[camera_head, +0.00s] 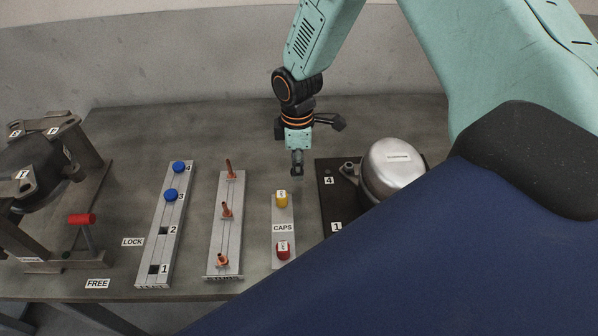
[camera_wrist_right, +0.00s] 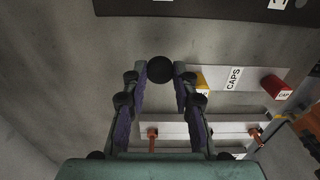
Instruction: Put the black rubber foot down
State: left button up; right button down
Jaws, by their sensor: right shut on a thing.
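My right gripper (camera_head: 297,172) hangs over the table behind the caps strip, its fingers pointing down. In the right wrist view my gripper (camera_wrist_right: 160,78) is shut on the black rubber foot (camera_wrist_right: 159,69), a dark round piece between the fingertips. In the head view the foot is too small and dark to tell from the fingertips. A black base plate (camera_head: 325,205) marked 4 and 1 lies to the right of the gripper and carries a silver compressor (camera_head: 393,170). My left gripper is not in view.
The caps strip (camera_head: 283,215) holds a yellow cap (camera_head: 282,199) and a red cap (camera_head: 283,250). Left of it stand a rail with copper stubs (camera_head: 227,210) and a numbered rail (camera_head: 153,250) with two blue pieces. A fixture with a red-handled clamp (camera_head: 81,219) is at far left.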

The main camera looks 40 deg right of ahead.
jog(key=shift+s+f, duration=0.1)
jog(key=shift+f, duration=1.35)
jog(key=c, duration=1.5)
grip_release()
jog(key=shift+f, duration=0.1)
jog(key=o, duration=0.4)
jog(key=shift+a, duration=0.1)
jog(key=shift+o, duration=0.2)
jog(key=shift+r, duration=0.5)
notch_tip(320, 180, up, 12)
jog(key=shift+f, duration=0.25)
